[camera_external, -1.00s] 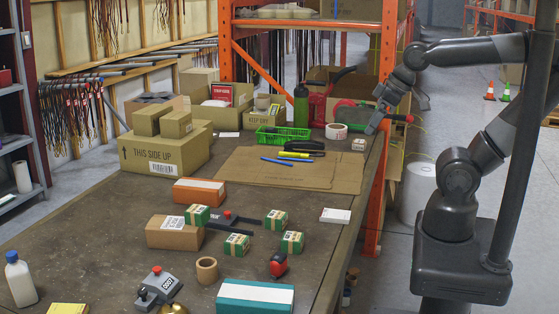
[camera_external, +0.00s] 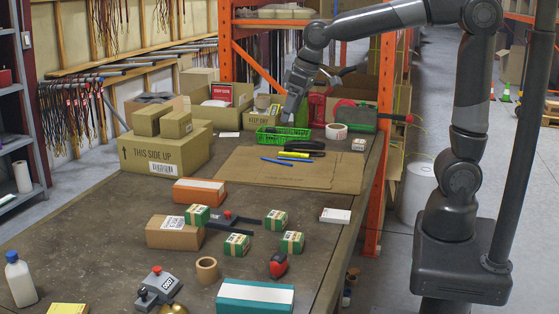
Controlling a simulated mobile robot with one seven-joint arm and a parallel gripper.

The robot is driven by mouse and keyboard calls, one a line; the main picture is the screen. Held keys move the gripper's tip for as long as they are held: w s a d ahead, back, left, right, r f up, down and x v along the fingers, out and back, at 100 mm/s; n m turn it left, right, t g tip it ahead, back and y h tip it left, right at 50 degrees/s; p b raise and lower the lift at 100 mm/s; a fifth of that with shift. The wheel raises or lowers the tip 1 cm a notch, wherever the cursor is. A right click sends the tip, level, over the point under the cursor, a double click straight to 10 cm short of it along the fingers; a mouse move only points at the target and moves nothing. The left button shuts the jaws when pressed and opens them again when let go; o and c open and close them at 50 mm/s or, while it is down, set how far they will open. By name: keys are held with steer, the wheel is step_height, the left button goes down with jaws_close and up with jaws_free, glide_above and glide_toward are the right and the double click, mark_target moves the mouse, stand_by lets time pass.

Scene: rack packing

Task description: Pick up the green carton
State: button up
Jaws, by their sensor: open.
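Several small green cartons with white labels are on the near part of the table. One green carton (camera_external: 276,220) is at the right, another (camera_external: 292,243) stands just in front of it, and a third (camera_external: 237,245) is to their left. One more (camera_external: 198,216) appears on or against a brown box (camera_external: 174,234).
The table (camera_external: 110,215) also bears an orange-and-white box (camera_external: 199,190), a teal box (camera_external: 255,298), a tape roll (camera_external: 207,268), a red tape measure (camera_external: 278,264) and a white bottle (camera_external: 19,278). A flat cardboard sheet (camera_external: 240,172) lies mid-table. An orange rack post (camera_external: 383,130) stands at right.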

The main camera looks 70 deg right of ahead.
steer(key=w+a+f+g, duration=0.1)
steer(key=w+a+f, duration=0.2)
steer(key=w, duration=0.3)
steer(key=w+a+f, duration=0.4)
steer(key=w, duration=0.3)
steer(key=g, duration=0.1)
glide_toward(197, 209)
step_height(197, 209, down, 6)
steer(key=shift+w+a+r, duration=0.15)
steer(key=shift+w, duration=0.05)
steer(key=f, duration=0.2)
steer(key=w+f, duration=0.1)
steer(key=f, duration=0.1)
steer(key=shift+a+f, duration=0.1)
steer(key=shift+f, duration=0.25)
steer(key=shift+c, duration=0.5)
steer(key=c, duration=1.1)
